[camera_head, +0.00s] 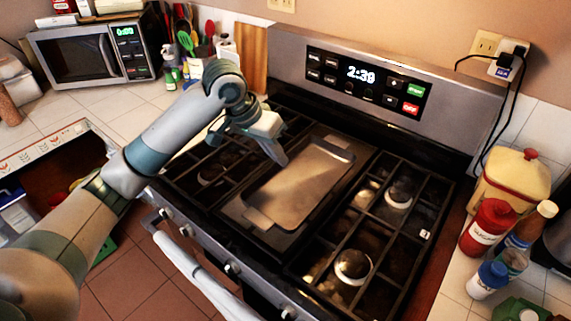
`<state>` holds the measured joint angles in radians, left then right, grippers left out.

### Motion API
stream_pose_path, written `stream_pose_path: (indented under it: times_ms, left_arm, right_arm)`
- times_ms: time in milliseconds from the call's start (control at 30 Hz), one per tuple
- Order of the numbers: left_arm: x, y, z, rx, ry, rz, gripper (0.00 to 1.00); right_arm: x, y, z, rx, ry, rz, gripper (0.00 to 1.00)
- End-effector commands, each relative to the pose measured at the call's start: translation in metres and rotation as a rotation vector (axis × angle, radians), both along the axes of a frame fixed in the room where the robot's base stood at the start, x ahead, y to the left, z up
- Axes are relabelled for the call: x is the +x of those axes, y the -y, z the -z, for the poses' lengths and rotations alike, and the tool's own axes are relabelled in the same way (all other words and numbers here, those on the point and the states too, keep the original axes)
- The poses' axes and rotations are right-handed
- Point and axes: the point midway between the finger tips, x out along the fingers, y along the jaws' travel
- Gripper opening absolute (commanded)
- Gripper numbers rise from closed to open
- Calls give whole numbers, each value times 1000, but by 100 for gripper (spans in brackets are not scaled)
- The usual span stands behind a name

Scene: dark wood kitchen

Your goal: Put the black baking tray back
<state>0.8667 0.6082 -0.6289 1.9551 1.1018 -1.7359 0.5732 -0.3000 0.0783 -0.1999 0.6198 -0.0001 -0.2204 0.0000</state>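A rectangular tray (300,186) lies flat over the middle of the stove top (415,225), between the left and right burners. My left gripper (276,152) hangs just beyond the tray's far left edge, fingers pointing down. The fingers overlap in this view, so their opening is hidden, and I cannot tell whether they touch the tray. My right gripper is out of view.
The stove's control panel (370,82) rises behind. A microwave (88,55) and a utensil holder stand on the left counter. An open drawer (60,170) is at left. A red bottle (487,227), other bottles and a yellow canister (513,183) crowd the right counter.

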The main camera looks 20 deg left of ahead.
Motion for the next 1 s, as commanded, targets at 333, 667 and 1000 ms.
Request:
stream_pose_path:
  times_ms: [333, 667, 1000]
  left_arm:
    - [58, -16, 33, -1, -2, -3, 0]
    - [94, -25, 57, -1, 1, 0, 0]
    - [97, -26, 59, 0, 1, 1, 0]
  right_arm:
    - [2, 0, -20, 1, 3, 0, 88]
    - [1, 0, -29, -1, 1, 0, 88]
    - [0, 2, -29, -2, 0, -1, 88]
